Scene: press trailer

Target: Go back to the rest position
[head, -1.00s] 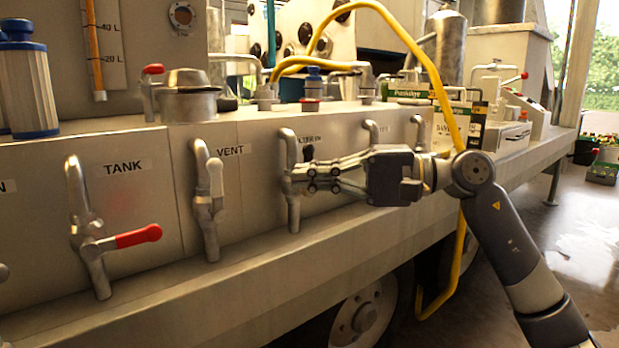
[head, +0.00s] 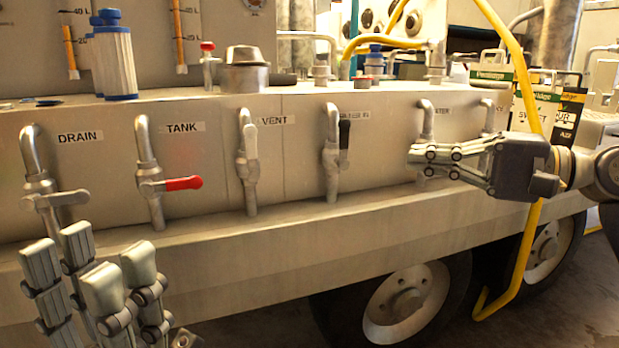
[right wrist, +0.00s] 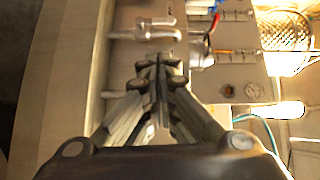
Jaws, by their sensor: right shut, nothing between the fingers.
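My right gripper (head: 418,160) comes in from the right in front of the trailer's front panel. Its fingers are together and empty, and they cover part of a pipe valve (head: 427,120). I cannot tell whether they touch it. The right wrist view shows the same fingers (right wrist: 158,70) closed together, with nothing between them. My left gripper (head: 88,255) is at the lower left, below the DRAIN and TANK valves, with its fingers pointing up and spread apart. Nothing shows between them.
The DRAIN valve (head: 55,199) and red TANK lever (head: 170,184) lie level. The VENT handle (head: 251,143) and a black handle (head: 344,135) stand upright. A ledge (head: 290,235) runs below, above wheels (head: 405,300). A yellow hose (head: 527,245) hangs at right, near my right gripper.

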